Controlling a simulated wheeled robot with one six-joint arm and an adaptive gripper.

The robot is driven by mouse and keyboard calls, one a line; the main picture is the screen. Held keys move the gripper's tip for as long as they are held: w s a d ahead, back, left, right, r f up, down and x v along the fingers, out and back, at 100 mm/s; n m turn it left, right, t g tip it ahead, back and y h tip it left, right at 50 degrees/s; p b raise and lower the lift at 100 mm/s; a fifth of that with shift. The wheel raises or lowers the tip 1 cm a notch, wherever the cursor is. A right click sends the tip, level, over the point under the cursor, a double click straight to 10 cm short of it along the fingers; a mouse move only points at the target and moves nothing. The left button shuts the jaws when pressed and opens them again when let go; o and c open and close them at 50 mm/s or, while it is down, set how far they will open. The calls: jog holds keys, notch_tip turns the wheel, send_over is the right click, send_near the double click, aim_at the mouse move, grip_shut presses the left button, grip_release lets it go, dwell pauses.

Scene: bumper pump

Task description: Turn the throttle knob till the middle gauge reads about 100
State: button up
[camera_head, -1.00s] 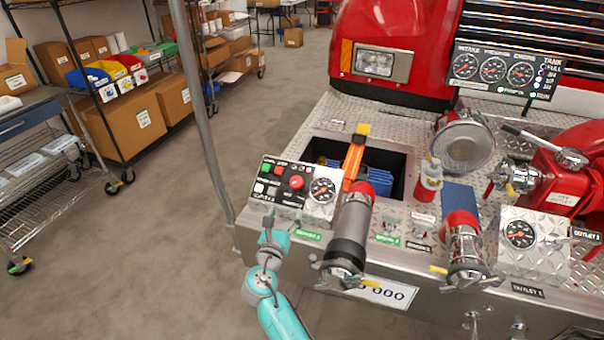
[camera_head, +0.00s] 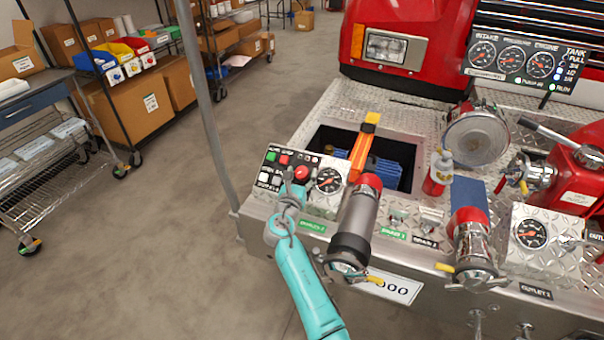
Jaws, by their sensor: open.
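The control panel (camera_head: 270,172) stands at the left front corner of the truck bumper, with small buttons, a round red knob (camera_head: 301,172) and a gauge at its right. I take the red knob as the throttle knob; its label is too small to read. My gripper (camera_head: 289,180) is open and empty at the panel, just left of the red knob; I cannot tell if they touch. It covers part of the panel's lower buttons. The middle gauge (camera_head: 512,59) is on the black gauge board at upper right, with an orange needle; its reading is too small to tell.
A grey pole (camera_head: 203,110) rises left of the panel. The floor (camera_head: 140,250) at left is clear.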

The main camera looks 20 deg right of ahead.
jog(key=shift+w+d, duration=0.15)
jog(key=shift+w, duration=0.1)
jog(key=c, duration=1.2)
jog(key=shift+o, duration=0.2)
jog(key=shift+m+g+h, duration=0.3)
jog(key=shift+m+h, duration=0.2)
jog(key=shift+m, duration=0.2)
jog(key=shift+m+g+h, duration=0.9)
jog(key=shift+m+h, duration=0.2)
jog(key=shift+m, duration=0.3)
jog(key=o, duration=1.2)
jog(key=shift+c, duration=0.2)
jog(key=shift+s, duration=0.1)
